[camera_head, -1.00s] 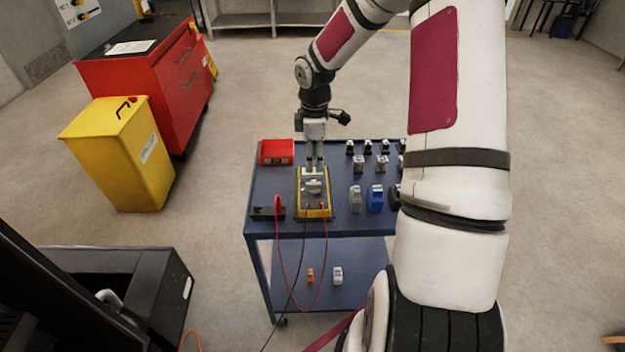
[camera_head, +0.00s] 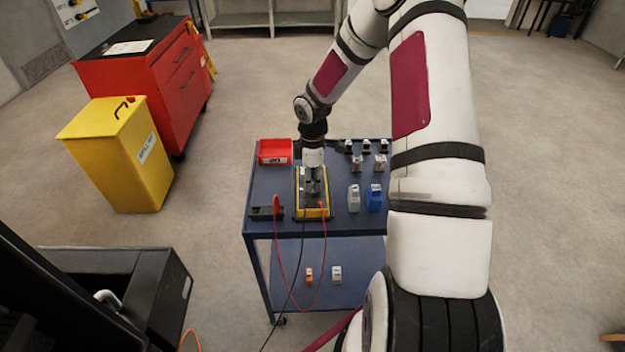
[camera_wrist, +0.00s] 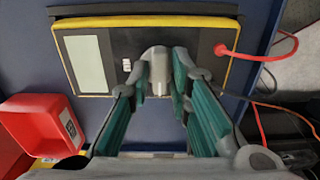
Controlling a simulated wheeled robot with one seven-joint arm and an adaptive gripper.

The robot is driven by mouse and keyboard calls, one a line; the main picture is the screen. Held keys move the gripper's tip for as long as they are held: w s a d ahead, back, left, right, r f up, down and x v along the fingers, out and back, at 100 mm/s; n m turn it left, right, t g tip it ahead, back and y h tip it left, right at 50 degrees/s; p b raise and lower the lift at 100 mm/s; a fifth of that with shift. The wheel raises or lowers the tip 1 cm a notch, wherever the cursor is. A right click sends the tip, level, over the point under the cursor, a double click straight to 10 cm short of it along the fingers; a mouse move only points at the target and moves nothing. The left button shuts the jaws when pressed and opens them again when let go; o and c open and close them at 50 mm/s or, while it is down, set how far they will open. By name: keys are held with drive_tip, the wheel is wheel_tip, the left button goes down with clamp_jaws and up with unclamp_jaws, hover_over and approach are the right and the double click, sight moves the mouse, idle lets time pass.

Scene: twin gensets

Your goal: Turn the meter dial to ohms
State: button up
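The yellow-edged dark meter (camera_head: 312,208) lies flat on the blue cart; in the wrist view its yellow rim (camera_wrist: 150,21) and pale display (camera_wrist: 87,62) show. The grey dial (camera_wrist: 157,62) is a raised knob at the middle of the meter face. My gripper (camera_wrist: 158,88) has its green-padded fingers apart, one on each side of the dial. The fingertips are close to the dial's sides; whether they touch it is hard to tell. In the head view my gripper (camera_head: 313,186) points down over the meter and hides the dial.
A red bin (camera_head: 275,151) stands on the blue cart (camera_head: 262,190) left of my gripper. Grey and blue padlock-like blocks (camera_head: 375,198) stand to the right. A red lead (camera_head: 276,204) and a black lead hang over the cart's front edge.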

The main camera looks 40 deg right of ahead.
clamp_jaws()
drive_tip(key=shift+m, duration=0.3)
drive_tip(key=m, duration=0.2)
drive_tip(key=shift+m, duration=0.3)
drive_tip(key=m+b, duration=0.1)
drive_tip(key=m, duration=0.4)
drive_tip(key=m+b, duration=0.1)
drive_tip(key=m, duration=0.4)
drive_tip(key=shift+m, duration=0.4)
drive_tip(key=shift+m+b, duration=0.5)
drive_tip(key=shift+m, duration=1.4)
